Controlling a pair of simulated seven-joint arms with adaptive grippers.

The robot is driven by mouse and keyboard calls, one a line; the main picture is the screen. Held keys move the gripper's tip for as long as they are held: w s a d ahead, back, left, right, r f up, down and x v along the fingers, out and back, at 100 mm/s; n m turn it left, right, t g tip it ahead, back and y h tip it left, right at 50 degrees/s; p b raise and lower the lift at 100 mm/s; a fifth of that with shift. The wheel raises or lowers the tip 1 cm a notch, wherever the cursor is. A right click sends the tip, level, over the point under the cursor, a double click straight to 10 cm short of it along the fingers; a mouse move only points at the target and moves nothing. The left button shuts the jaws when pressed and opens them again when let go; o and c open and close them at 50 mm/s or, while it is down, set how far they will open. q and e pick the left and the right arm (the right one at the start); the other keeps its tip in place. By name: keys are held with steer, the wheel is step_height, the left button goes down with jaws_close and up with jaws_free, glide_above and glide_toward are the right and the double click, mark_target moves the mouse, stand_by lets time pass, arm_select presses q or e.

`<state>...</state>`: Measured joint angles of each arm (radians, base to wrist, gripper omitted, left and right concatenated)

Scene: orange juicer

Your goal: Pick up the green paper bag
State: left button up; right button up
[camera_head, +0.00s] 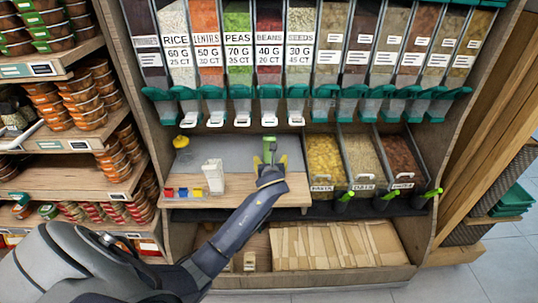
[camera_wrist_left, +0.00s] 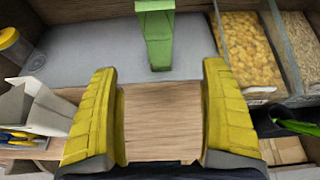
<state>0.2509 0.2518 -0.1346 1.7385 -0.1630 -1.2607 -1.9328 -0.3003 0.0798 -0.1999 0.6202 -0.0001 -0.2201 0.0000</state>
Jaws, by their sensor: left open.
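The green paper bag (camera_head: 269,146) stands upright on the grey counter top, below the dispensers. It also shows at the top of the left wrist view (camera_wrist_left: 158,38), where its upper end is cut off by the frame. My left gripper (camera_head: 271,161) is just in front of the bag, with its yellow fingers spread. In the left wrist view the gap between the fingers (camera_wrist_left: 160,85) is empty, with the wooden counter edge below and the bag beyond it. My right gripper is not in view.
A white paper bag (camera_head: 213,177) and a yellow-topped container (camera_head: 181,143) stand left of the gripper. Small coloured items (camera_head: 183,192) lie at the counter's front. Open food bins (camera_head: 325,158) are close on the right. Dispenser spouts (camera_head: 269,108) hang above.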

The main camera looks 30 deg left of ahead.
arm_select(q)
steer(key=shift+a+r+x, duration=0.1)
steer(key=shift+r+x, duration=0.05)
steer(key=shift+x, duration=4.25)
steer(key=shift+a+r+x, duration=0.15)
steer(key=shift+x, duration=4.25)
steer(key=shift+c, duration=0.4)
steer(key=c, duration=1.4)
steer(key=shift+r, duration=0.15)
